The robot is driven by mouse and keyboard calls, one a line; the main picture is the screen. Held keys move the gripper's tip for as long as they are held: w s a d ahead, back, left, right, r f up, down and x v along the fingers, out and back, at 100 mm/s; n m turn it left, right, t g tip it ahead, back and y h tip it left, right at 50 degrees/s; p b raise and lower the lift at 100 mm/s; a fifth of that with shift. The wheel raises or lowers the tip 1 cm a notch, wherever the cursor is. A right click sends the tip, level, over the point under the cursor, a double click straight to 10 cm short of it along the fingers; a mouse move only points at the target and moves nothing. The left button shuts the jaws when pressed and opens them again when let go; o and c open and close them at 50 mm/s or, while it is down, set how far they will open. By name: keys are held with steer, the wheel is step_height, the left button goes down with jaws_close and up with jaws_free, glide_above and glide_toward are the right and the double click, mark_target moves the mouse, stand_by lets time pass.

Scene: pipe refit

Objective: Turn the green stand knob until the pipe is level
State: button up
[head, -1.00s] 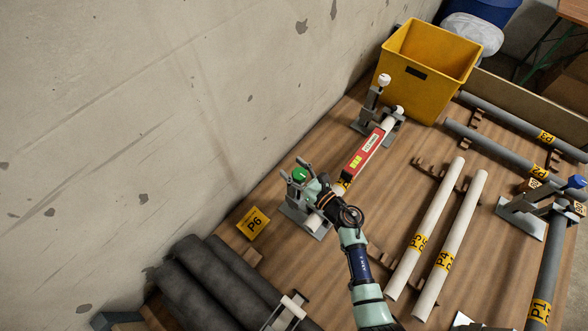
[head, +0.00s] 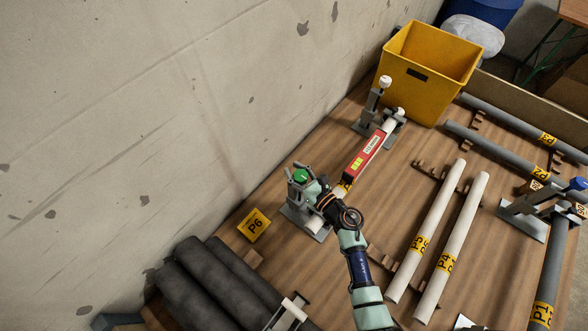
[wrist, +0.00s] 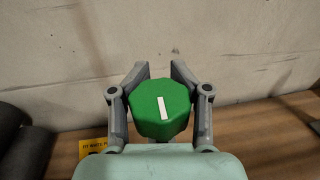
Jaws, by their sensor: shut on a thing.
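The green knob (head: 301,176) sits on top of the near stand (head: 296,214) beside the wall. In the wrist view the green knob (wrist: 161,108) is many-sided, with a white mark tilted slightly from upright. My gripper (wrist: 160,85) is shut on it, one finger on each side; in the head view my gripper (head: 306,182) is at the stand's top. The white pipe (head: 391,125) rests across the near stand and the far stand (head: 369,118). A red level (head: 367,150) lies along the pipe; its bubble is too small to read. My arm hides part of the near stand.
A yellow bin (head: 430,75) stands behind the far stand. A yellow P6 sign (head: 254,225) is left of the near stand. Dark thick pipes (head: 215,285) lie at front left. White pipes P5 (head: 427,235) and P4 (head: 455,245) lie on racks to the right.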

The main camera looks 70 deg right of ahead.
mark_target(304, 170)
steer(key=shift+r+h, duration=0.15)
steer(key=shift+h, duration=0.15)
